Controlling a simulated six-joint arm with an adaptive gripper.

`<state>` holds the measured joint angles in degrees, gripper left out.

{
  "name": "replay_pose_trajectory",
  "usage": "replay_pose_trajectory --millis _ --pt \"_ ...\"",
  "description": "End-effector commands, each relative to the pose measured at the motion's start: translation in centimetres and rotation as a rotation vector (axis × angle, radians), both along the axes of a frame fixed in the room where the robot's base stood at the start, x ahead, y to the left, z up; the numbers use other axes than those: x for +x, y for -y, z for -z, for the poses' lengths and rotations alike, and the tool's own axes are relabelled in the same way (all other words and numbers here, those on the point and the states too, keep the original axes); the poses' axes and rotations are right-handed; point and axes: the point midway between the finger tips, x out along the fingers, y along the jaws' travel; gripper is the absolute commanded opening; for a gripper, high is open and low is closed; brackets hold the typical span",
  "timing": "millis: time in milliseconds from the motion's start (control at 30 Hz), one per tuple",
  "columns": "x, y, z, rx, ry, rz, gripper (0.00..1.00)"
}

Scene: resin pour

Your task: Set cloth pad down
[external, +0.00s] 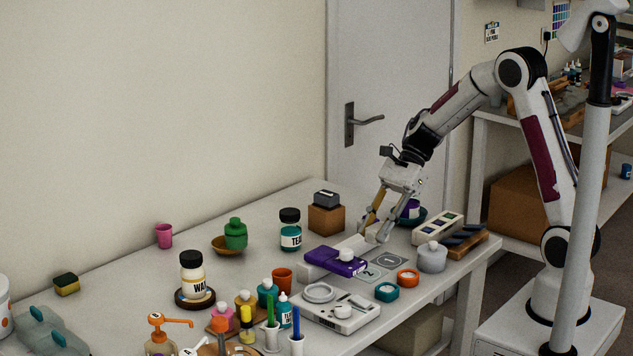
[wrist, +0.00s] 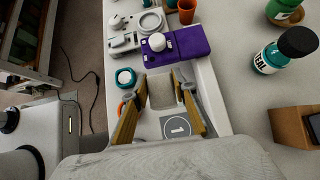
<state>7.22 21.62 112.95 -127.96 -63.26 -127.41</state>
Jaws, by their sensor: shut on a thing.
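My gripper (wrist: 162,82) is shut on a pale grey-beige pad (wrist: 161,92), which spans between its two tan-faced fingers in the wrist view. I take this to be the cloth pad. In the external view my gripper (external: 374,234) hangs over the table beside the numbered squares, and the pad is hard to make out there. The square marked 1 (wrist: 177,127) lies bare below the fingers, and it also shows in the external view (external: 391,261). The square marked 2 (external: 369,274) looks bare in the external view.
A purple block (external: 335,261) with a white round piece sits beside the long white bar (wrist: 207,85). Teal (external: 387,292) and orange (external: 408,278) rings and a grey lidded pot (external: 432,257) stand near the squares. A dark-lidded jar (external: 290,230) and brown block (external: 326,219) stand behind.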

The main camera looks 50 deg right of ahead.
Motion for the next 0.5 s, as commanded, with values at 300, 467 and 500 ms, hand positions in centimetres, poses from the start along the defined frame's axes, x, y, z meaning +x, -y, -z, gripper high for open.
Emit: replay_pose_trajectory --millis 300,467,500 --pt "0.0 0.0 -1.7 0.0 0.0 0.0 0.06" --pt "0.0 0.0 -1.7 0.0 0.0 0.0 0.06" --pt "0.0 0.0 -1.7 0.0 0.0 0.0 0.06"
